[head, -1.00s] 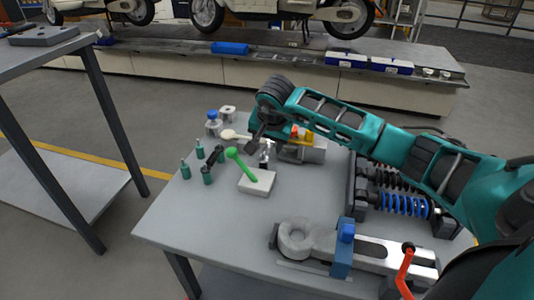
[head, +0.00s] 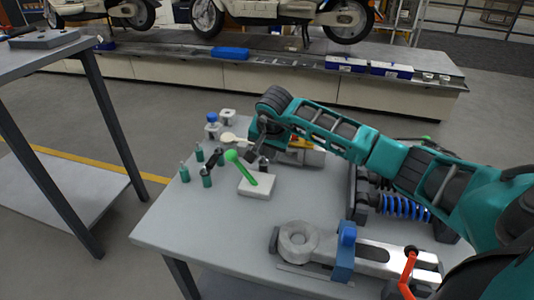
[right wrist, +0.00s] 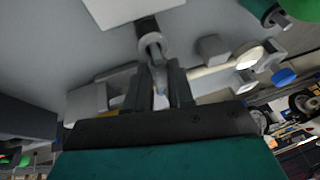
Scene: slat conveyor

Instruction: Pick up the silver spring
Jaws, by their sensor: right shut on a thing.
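My right gripper (head: 257,155) is over the far part of the grey table, beside a white block (head: 258,187). In the right wrist view its two dark fingers (right wrist: 161,84) are shut on a small shiny metallic piece (right wrist: 158,76). The fingers hide most of this piece, so I cannot tell whether it is the silver spring. A short grey cylinder (right wrist: 150,42) lies just beyond the fingertips in line with it. The springs I can make out are the blue one (head: 405,207) and a black one beside it, at the right. My left gripper is not in view.
A green-headed tool (head: 241,168) rests on the white block. Small green bottles (head: 185,172) and a blue-topped part (head: 212,125) stand at the far left. A vise-like fixture (head: 345,250) takes up the front right. The table's left front is clear.

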